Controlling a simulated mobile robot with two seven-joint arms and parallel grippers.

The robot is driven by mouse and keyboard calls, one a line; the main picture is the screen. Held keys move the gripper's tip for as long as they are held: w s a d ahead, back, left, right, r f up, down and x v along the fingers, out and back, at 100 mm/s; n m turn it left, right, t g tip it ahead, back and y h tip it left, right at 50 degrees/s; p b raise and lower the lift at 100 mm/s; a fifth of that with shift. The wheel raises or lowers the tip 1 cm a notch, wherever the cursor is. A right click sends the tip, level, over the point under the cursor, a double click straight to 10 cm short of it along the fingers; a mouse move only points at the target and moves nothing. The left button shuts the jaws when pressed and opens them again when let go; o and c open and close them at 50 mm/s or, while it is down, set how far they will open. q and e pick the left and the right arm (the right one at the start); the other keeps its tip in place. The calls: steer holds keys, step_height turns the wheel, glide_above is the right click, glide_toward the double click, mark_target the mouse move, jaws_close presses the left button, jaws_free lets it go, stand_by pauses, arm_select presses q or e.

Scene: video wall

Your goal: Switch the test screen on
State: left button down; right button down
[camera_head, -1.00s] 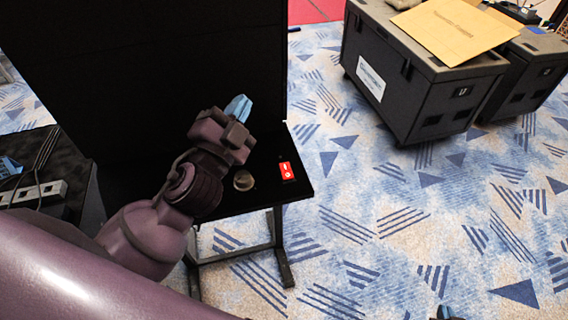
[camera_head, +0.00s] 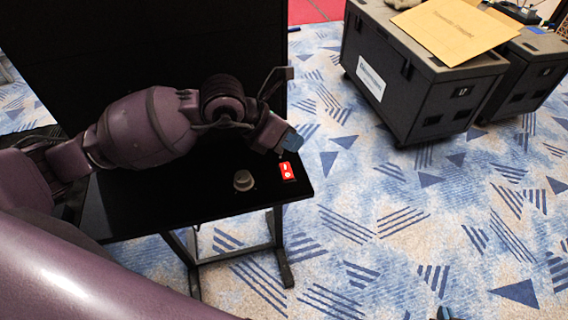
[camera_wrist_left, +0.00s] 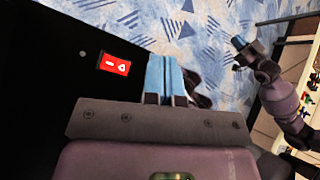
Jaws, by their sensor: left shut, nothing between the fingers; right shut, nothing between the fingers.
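The red rocker switch (camera_head: 287,171) with white marks lies on the right end of the black table top (camera_head: 150,205). It also shows in the left wrist view (camera_wrist_left: 115,64), left of the fingers. The large screen panel (camera_head: 150,50) behind the table is black. My left gripper (camera_head: 292,141) is shut and empty, above the table's right end and just beyond the switch in the picture, apart from it. Its blue fingers (camera_wrist_left: 168,78) are together in the wrist view. My right gripper (camera_head: 446,313) barely shows at the bottom edge; it also shows in the wrist view (camera_wrist_left: 239,46).
A round grey knob (camera_head: 243,180) sits left of the switch on the table top. Dark cases (camera_head: 420,85) stand at the back right, an envelope (camera_head: 455,30) on top. A power strip (camera_head: 505,10) shows at the back. The patterned carpet on the right is open.

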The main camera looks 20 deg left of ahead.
arm_select(q)
steer(key=shift+w+a+f+y, duration=0.15)
steer(key=shift+w+a+y, duration=0.15)
steer(key=shift+a, duration=0.15)
steer(key=shift+f, duration=0.1)
steer(key=b, duration=0.4)
glide_above(284, 168)
steer(key=f, duration=0.6)
steer(key=shift+s+d+f, duration=0.2)
steer(key=shift+d+f, duration=0.05)
steer(key=shift+f, duration=0.1)
steer(key=shift+w+a+f+b, duration=0.15)
steer(key=shift+w+f+b, duration=0.1)
steer(key=shift+f+b, duration=0.5)
